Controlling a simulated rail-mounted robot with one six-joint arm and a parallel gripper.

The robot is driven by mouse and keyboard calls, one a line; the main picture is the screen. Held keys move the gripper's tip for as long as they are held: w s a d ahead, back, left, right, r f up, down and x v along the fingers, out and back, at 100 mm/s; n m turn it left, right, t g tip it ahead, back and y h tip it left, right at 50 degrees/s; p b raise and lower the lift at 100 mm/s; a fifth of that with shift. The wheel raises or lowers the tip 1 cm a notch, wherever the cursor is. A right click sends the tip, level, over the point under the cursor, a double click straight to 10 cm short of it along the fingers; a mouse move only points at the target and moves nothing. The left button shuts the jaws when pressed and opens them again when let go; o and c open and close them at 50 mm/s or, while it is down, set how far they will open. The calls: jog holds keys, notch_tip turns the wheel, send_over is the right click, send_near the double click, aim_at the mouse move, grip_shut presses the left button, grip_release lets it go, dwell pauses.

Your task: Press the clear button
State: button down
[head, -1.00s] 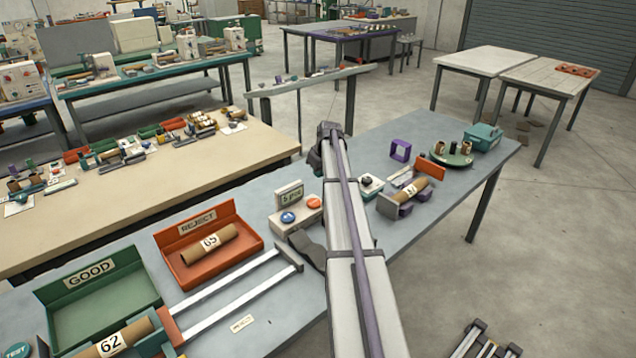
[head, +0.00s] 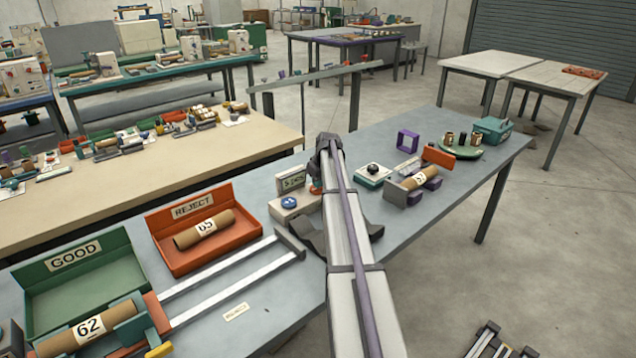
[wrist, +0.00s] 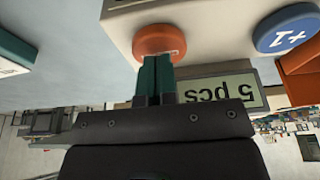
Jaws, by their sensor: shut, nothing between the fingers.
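A pale counter box (head: 284,212) stands on the grey bench with a display reading "5 pcs" (head: 291,182). On it are a blue button (head: 289,202) and an orange button (head: 315,189), which my arm partly hides in the head view. In the wrist view, which is upside down, the orange button (wrist: 160,39) is at the top, the blue "+1" button (wrist: 286,28) at right and the display (wrist: 220,92) below. No label is readable on the orange button. My gripper (wrist: 158,58) is shut and empty, fingertips overlapping its edge; I cannot tell whether they touch.
On the same bench, an orange REJECT tray (head: 207,255) and green GOOD tray (head: 122,276) lie to the left. A small box with a black knob (head: 373,171) and a tube cradle (head: 396,194) stand to the right of my arm.

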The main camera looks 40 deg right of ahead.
jog(key=shift+s+a+f+b, duration=0.15)
jog(key=shift+s+f+b, duration=0.15)
jog(key=shift+f+b, duration=0.7)
jog(key=shift+w+r, duration=0.1)
jog(key=shift+w, duration=0.05)
jog(key=shift+r+p, duration=0.45)
jog(key=shift+r, duration=0.05)
jog(key=p+v, duration=1.3)
jog(key=shift+w+r, duration=0.25)
jog(key=shift+w, duration=0.1)
